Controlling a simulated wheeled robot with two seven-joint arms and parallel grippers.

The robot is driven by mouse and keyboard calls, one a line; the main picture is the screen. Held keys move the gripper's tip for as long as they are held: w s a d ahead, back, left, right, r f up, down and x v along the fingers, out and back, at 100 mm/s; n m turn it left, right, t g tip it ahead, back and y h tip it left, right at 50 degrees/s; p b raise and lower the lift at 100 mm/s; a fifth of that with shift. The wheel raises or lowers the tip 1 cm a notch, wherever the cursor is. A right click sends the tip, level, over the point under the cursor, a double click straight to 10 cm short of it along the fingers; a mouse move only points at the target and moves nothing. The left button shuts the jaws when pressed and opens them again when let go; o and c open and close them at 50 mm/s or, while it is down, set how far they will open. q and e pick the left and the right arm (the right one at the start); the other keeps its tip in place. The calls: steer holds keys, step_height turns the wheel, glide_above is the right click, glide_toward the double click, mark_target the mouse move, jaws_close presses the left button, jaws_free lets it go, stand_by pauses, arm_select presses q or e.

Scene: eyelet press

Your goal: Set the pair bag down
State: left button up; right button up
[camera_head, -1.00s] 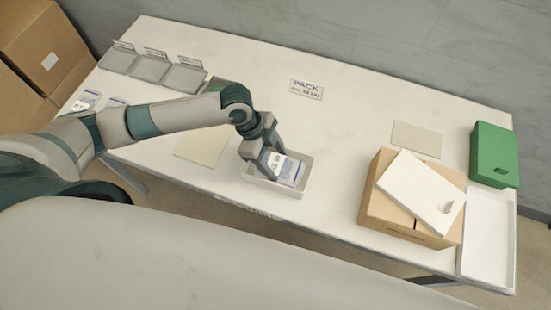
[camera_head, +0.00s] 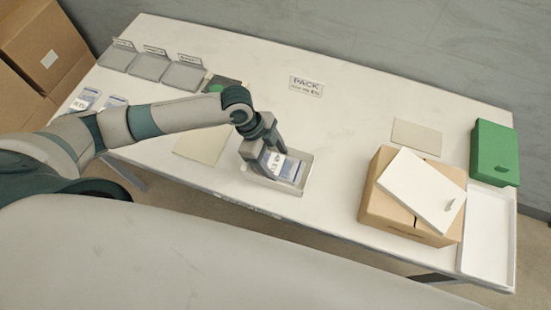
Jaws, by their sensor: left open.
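The pair bag (camera_head: 287,167), a small blue and white packet, lies in a shallow white tray (camera_head: 304,182) near the front middle of the table. My left gripper (camera_head: 270,165) is pointed down at the left part of this tray. It is open, its fingers at the bag's left side; whether they touch the bag I cannot tell. The gripper hides part of the bag and the tray's left end. My right gripper is not in view.
A cardboard box (camera_head: 375,205) with a white lid-like panel (camera_head: 420,188) stands to the right. Beyond are a green box (camera_head: 494,152) and a long white tray (camera_head: 488,235). Grey trays (camera_head: 150,66) and more packets (camera_head: 84,100) are at left.

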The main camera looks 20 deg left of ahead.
arm_select(q)
steer(key=shift+r, duration=0.5)
steer(key=b+v, duration=0.2)
steer(key=v, duration=1)
